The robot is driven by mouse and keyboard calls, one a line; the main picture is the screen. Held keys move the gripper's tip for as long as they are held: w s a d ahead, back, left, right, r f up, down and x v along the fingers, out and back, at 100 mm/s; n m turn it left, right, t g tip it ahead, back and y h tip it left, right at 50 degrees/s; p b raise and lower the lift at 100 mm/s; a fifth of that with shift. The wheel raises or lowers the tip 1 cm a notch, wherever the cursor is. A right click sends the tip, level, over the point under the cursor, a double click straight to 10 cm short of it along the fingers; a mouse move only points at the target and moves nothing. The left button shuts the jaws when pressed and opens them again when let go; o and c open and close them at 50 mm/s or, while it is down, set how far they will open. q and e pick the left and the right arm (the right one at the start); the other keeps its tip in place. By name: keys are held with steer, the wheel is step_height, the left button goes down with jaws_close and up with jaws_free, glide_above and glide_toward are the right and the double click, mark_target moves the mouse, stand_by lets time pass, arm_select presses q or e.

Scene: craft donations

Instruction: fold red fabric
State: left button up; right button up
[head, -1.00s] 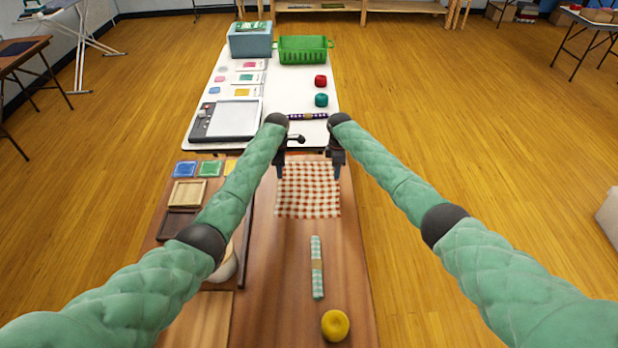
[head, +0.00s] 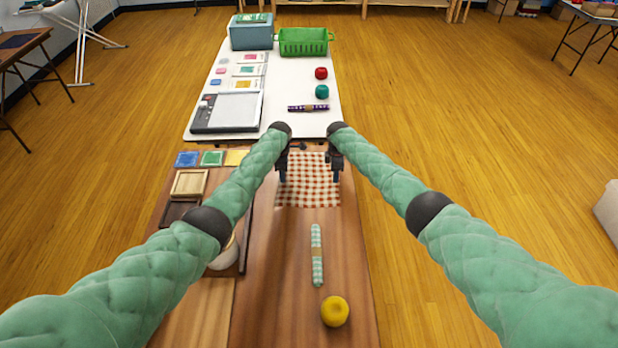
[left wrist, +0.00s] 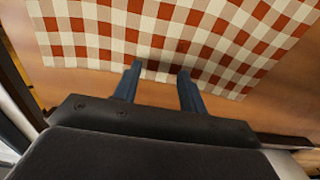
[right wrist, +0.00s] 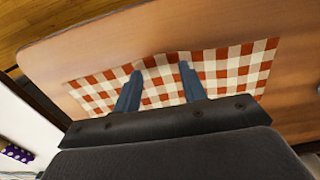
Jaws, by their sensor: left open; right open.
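The red and white checked fabric (head: 308,190) lies spread out flat on the wooden table, near its far end. My left gripper (head: 283,180) is open over the fabric's left side, and my right gripper (head: 337,179) is open over its right side. In the left wrist view the fabric (left wrist: 170,30) reaches under the open fingertips (left wrist: 160,70). In the right wrist view the fabric (right wrist: 215,75) also lies under the open fingertips (right wrist: 160,70). Neither gripper holds any cloth. I cannot tell whether the fingertips touch it.
A rolled green checked cloth (head: 317,255) and a yellow ball-like item (head: 335,311) lie nearer on the wooden table (head: 270,290). A wooden tray (head: 189,183) and colored squares (head: 212,158) are at left. A white table (head: 290,125) with a purple roll (head: 308,108) adjoins behind.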

arm_select(q)
steer(key=shift+w+f, duration=0.15)
steer(key=shift+c, duration=0.5)
arm_select(e)
steer(key=shift+w+f, duration=0.15)
steer(key=shift+f, duration=0.05)
steer(key=shift+c, duration=0.4)
arm_select(q)
steer(key=c, duration=0.5)
arm_select(e)
steer(key=shift+r, duration=0.1)
steer(key=c, duration=0.6)
arm_select(q)
jaws_close()
arm_select(e)
jaws_close()
arm_select(q)
steer(key=shift+r, duration=0.2)
arm_select(e)
steer(key=shift+r, duration=0.1)
